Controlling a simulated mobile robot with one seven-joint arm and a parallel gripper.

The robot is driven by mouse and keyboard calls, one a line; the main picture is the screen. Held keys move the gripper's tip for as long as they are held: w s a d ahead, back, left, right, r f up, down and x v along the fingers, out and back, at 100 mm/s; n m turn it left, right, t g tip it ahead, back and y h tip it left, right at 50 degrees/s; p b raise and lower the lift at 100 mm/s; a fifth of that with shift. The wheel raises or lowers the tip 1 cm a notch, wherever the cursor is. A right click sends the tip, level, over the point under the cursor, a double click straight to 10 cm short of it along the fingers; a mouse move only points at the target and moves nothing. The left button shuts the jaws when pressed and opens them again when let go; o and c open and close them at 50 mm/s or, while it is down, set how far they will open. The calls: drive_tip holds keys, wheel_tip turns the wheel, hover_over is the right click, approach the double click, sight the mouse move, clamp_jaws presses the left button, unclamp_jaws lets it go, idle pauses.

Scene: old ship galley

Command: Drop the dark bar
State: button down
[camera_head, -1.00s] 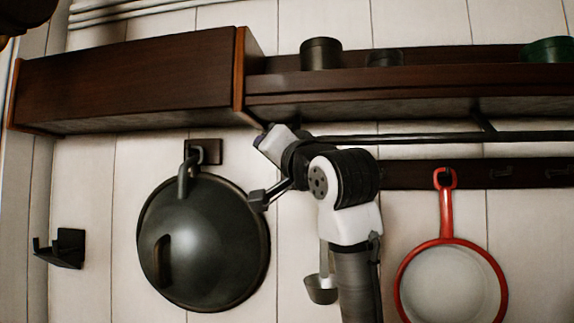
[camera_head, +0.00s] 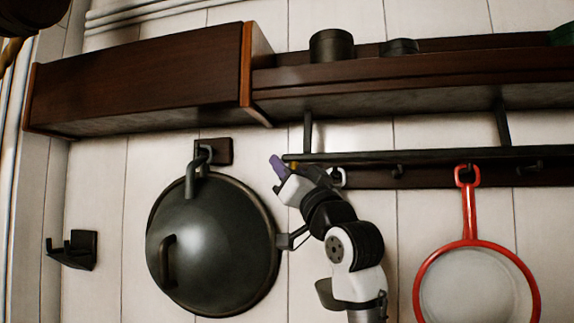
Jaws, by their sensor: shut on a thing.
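The dark bar (camera_head: 430,155) runs level below the shelf, carried by two dark arms, a left one (camera_head: 308,132) and a right one (camera_head: 503,126), that come down from the shelf's underside. My gripper (camera_head: 281,166), with a purple finger, is at the bar's left end, just below the shelf corner. It is shut on the bar there. The exact contact is small and partly hidden by the gripper's own body.
A dark shelf (camera_head: 420,77) with pots and a closed cabinet (camera_head: 140,82) are above. A large dark lid (camera_head: 215,245) hangs close to my arm on the left. A red-rimmed pan (camera_head: 474,242) hangs from the hook rail (camera_head: 420,177) at right. A small bracket (camera_head: 72,250) is at far left.

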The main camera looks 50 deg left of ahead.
drive_tip(key=shift+w, duration=0.55)
drive_tip(key=c, duration=1.1)
unclamp_jaws()
drive_tip(key=shift+w+a+f, duration=0.1)
drive_tip(key=shift+a, duration=0.05)
drive_tip(key=shift+s+f, duration=0.2)
drive_tip(key=b+v, duration=0.5)
drive_tip(key=v, duration=0.8)
drive_tip(key=shift+d+b, duration=0.35)
